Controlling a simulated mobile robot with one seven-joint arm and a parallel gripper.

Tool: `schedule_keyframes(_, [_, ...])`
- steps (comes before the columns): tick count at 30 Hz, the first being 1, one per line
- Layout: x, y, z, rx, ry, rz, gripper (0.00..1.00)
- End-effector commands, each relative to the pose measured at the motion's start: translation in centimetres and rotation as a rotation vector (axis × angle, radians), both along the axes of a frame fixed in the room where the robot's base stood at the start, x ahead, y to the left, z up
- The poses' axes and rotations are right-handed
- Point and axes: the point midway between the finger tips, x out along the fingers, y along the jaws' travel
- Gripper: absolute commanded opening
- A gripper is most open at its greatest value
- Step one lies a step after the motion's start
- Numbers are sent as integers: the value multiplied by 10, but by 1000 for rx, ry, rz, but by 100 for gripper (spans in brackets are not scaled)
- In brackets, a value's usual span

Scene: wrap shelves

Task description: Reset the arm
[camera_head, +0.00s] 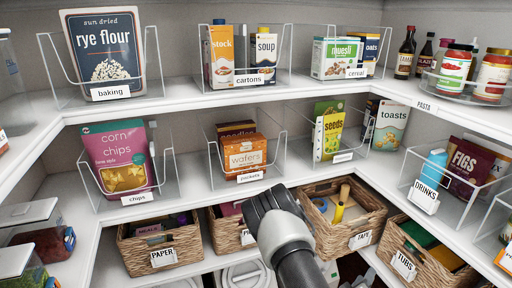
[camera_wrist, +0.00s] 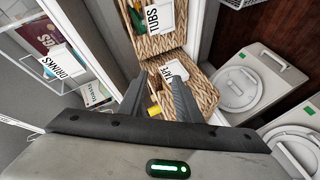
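My arm reaches up from the bottom of the head view, with my gripper (camera_head: 268,203) in front of the lower shelf between the baskets. In the wrist view my gripper (camera_wrist: 160,80) has its two dark fingers apart, with nothing between them. Beyond the fingers is the wicker basket labelled TAPE (camera_wrist: 202,92), which also shows in the head view (camera_head: 374,222). I cannot tell whether the fingers touch it. The fingers are not clear in the head view.
Baskets labelled PAPER (camera_head: 133,251) and TUBS (camera_head: 393,240) flank the arm on the lower shelf. Above are clear bins with corn chips (camera_head: 118,158), wafers (camera_head: 244,152) and seeds (camera_head: 328,130). A drinks bin (camera_head: 450,205) stands right. White lidded containers (camera_wrist: 248,83) show in the wrist view.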

Motion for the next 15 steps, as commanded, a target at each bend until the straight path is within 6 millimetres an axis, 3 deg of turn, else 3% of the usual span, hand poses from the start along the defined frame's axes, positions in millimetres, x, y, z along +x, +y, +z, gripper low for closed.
schedule_keyframes(8, [40, 62, 54, 515, 4, -144, 31])
schedule_keyframes(15, [43, 132, 138, 871, 68, -142, 31])
